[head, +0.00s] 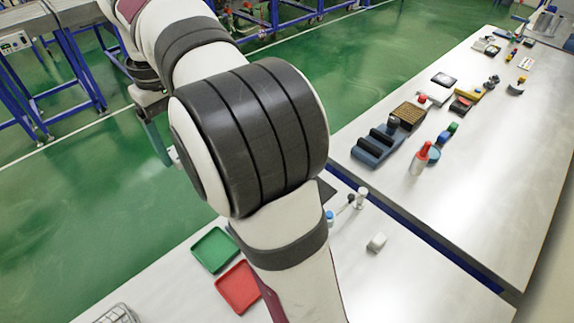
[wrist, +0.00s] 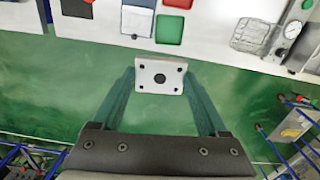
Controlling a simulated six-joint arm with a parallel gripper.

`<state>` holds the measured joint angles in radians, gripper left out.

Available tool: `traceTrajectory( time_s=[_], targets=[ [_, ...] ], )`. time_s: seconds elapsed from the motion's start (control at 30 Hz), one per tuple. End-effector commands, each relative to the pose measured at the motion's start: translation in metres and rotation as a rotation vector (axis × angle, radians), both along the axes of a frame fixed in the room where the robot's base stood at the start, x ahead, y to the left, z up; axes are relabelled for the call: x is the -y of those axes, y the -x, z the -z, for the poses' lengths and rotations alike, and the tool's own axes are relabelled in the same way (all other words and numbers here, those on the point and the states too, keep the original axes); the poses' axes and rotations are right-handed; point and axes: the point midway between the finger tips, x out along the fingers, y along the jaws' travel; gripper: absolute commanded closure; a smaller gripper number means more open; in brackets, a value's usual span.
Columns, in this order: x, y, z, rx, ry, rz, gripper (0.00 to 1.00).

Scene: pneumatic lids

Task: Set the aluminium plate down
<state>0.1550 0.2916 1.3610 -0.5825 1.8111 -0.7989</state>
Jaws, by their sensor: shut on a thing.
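The aluminium plate (wrist: 160,77) is a pale square with a dark centre hole and small holes near its corners. In the wrist view my gripper (wrist: 160,80) has its two green fingers on the plate's left and right sides, shut on it. Green floor shows behind the plate, beyond the table's edge. In the head view one green finger of my gripper (head: 155,138) shows left of my arm, over the floor; the rest is mostly hidden by my arm. Only a small pale bit, perhaps the plate, shows beside it.
A green tray (head: 214,250) and a red tray (head: 239,288) lie on the near table (head: 180,290). In the wrist view a wire basket (wrist: 249,36) and a round gauge (wrist: 292,30) are at the upper right. The far table (head: 500,180) holds several parts.

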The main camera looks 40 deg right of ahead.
Motion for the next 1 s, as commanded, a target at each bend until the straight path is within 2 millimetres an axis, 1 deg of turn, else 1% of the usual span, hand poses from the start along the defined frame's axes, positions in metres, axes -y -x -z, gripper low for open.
traceTrajectory(
  time_s=[0.03, 0.17, 0.2, 0.27, 0.3, 0.37, 0.4, 0.47, 0.5, 0.57, 0.6, 0.67, 0.7, 0.77, 0.8, 0.9, 1.0],
  targets=[
    [0.014, -0.001, 0.003, -0.001, 0.002, 0.118, 0.94],
    [0.054, 0.0, 0.019, -0.003, 0.011, 0.474, 0.94],
    [0.067, 0.002, 0.026, -0.004, 0.013, 0.588, 0.94],
    [0.088, 0.006, 0.036, -0.004, 0.017, 0.763, 0.94],
    [0.102, 0.009, 0.044, -0.004, 0.02, 0.883, 0.94],
    [0.124, 0.016, 0.057, -0.003, 0.023, 1.068, 0.94],
    [0.14, 0.021, 0.066, -0.002, 0.025, 1.197, 0.94],
    [0.162, 0.031, 0.079, -0.002, 0.028, 1.395, 0.94],
    [0.177, 0.039, 0.089, 0.0, 0.03, 1.529, 0.94],
    [0.198, 0.052, 0.103, 0.002, 0.031, 1.735, 0.94],
    [0.213, 0.061, 0.113, 0.002, 0.032, 1.876, 0.94],
    [0.233, 0.077, 0.128, 0.006, 0.033, 2.089, 0.94],
    [0.246, 0.089, 0.138, 0.006, 0.032, 2.232, 0.94],
    [0.264, 0.107, 0.152, 0.009, 0.032, 2.441, 0.94],
    [0.274, 0.119, 0.161, 0.009, 0.031, 2.575, 0.94],
    [0.294, 0.146, 0.179, 0.01, 0.029, 2.864, 0.94],
    [0.307, 0.166, 0.192, 0.014, 0.024, 3.073, 0.94]
  ],
)
